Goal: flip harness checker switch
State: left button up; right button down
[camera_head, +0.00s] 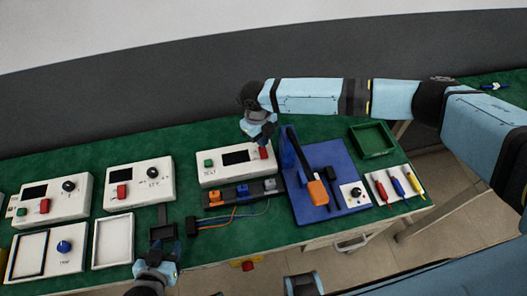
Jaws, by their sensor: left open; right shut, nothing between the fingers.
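The harness checker (209,175) is a white box marked TEST on the green table, with a dark display (236,157), a green button (209,163) and a red switch (263,153) at its right end. My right gripper (264,143) is shut and empty, its tips right above the red switch; I cannot tell whether they touch it. The switch is partly hidden by the gripper, so its position is unclear. My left gripper (163,252) is open at the table's front edge, just below a black holder (162,232), away from the checker.
A dark strip (228,198) with coloured connectors and loose wires lies in front of the checker. A blue fixture (335,160) with an orange-handled lever stands to its right. Screwdrivers (397,185) and a green tray (372,140) lie further right. Other white boxes (138,183) stand left.

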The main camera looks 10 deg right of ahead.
pick_arm(q)
jog(key=shift+f+b, duration=0.7)
jog(key=shift+f, duration=0.05)
pick_arm(e)
jog(key=shift+f, duration=1.25)
pick_arm(q)
jog(key=shift+r+p, duration=2.9)
jog(key=shift+r, duration=0.05)
pick_arm(e)
jog(key=shift+r, duration=3.6)
pick_arm(q)
jog(key=shift+f, duration=0.15)
pick_arm(e)
jog(key=shift+f, duration=0.1)
